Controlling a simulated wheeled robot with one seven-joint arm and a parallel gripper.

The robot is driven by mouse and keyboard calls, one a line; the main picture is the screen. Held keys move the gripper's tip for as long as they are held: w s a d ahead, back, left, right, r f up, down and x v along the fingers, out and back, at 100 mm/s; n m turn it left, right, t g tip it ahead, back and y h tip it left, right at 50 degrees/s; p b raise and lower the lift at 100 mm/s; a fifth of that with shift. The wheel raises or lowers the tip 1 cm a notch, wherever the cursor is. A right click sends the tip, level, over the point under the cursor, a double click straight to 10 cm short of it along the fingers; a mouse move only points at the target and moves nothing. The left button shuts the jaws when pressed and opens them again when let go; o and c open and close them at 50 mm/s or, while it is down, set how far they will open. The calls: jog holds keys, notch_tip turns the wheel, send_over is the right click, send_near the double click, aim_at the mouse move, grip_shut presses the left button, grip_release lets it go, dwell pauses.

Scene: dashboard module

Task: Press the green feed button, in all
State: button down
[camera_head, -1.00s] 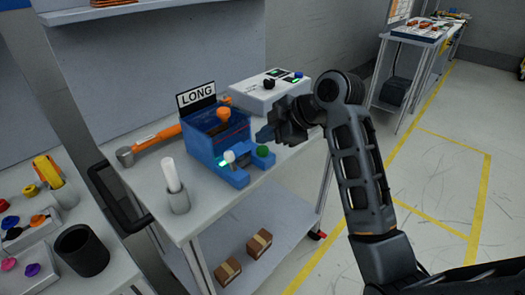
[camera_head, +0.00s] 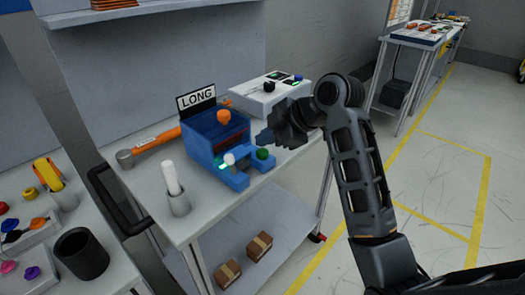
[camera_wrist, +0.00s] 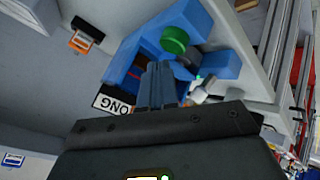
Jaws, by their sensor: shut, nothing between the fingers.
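The blue module (camera_head: 215,138) stands on the white cart top with a "LONG" sign (camera_head: 196,96) behind it. The green button (camera_head: 262,154) is on its front right arm, and it also shows in the wrist view (camera_wrist: 175,40). A white knob (camera_head: 229,159) sits to its left beside a small green glow, and an orange knob (camera_head: 223,117) is on top. My gripper (camera_head: 264,137) is shut and empty, above and just behind the green button. In the wrist view the fingertips (camera_wrist: 158,70) point toward the button, with a small apparent gap.
A hammer (camera_head: 150,147) lies left of the module, and a grey cup with white sticks (camera_head: 178,201) stands front left. A white control box (camera_head: 268,92) is behind. Small cartons (camera_head: 259,246) lie on the lower shelf. A side table with a black cup (camera_head: 83,254) is at left.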

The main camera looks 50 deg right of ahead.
aim_at(266, 153)
dwell(0.8)
jog(key=shift+f, duration=0.4)
jog(key=shift+f+b, duration=0.45)
jog(key=shift+f, duration=0.05)
dwell(0.7)
jog(key=shift+r, duration=0.1)
jog(key=shift+r+p, duration=0.85)
jog(key=shift+r, duration=0.1)
notch_tip(266, 153, up, 5)
jog(key=p, duration=0.4)
dwell(1.0)
